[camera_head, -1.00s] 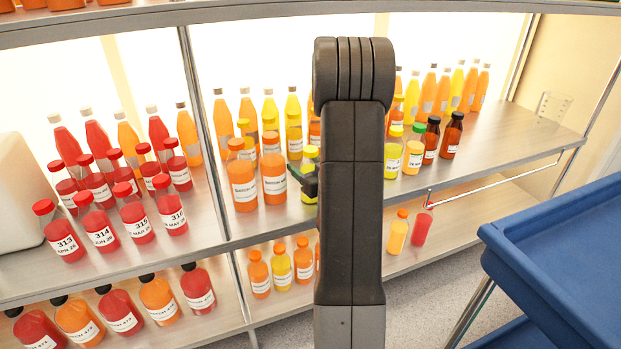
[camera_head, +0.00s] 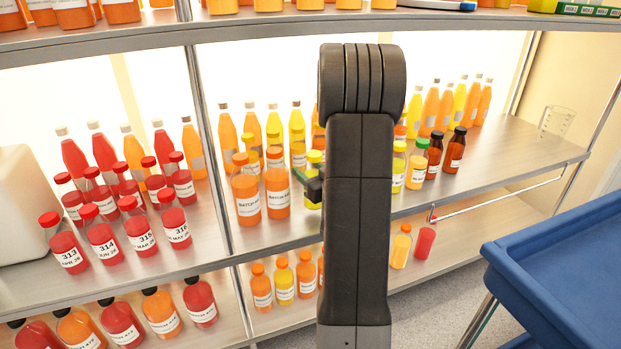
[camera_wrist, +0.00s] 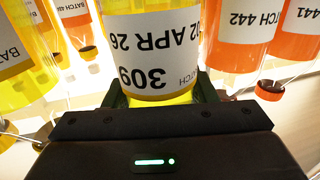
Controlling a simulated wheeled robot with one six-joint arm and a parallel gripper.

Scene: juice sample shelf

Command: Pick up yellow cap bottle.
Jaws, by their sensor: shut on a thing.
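A bottle of yellow juice with a yellow cap (camera_head: 314,156) is at the middle shelf, just left of my dark arm column. In the wrist view the bottle is upside down in the picture, with a white label (camera_wrist: 152,50) reading 309 and 02 APR 26. My gripper (camera_wrist: 160,98) is shut on it, one finger on each side of its body. The gripper also shows in the head view (camera_head: 313,184), reaching the bottle from the front. The bottle looks upright. Its base is hard to make out, so a gap below it cannot be judged.
Two orange bottles (camera_head: 246,195) stand left of the held bottle. Taller yellow and orange bottles (camera_head: 297,130) stand behind. More small bottles (camera_head: 417,165) stand to the right, past my arm column. A shelf with several bottles (camera_head: 92,10) is above. A blue cart (camera_head: 560,265) is at the right.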

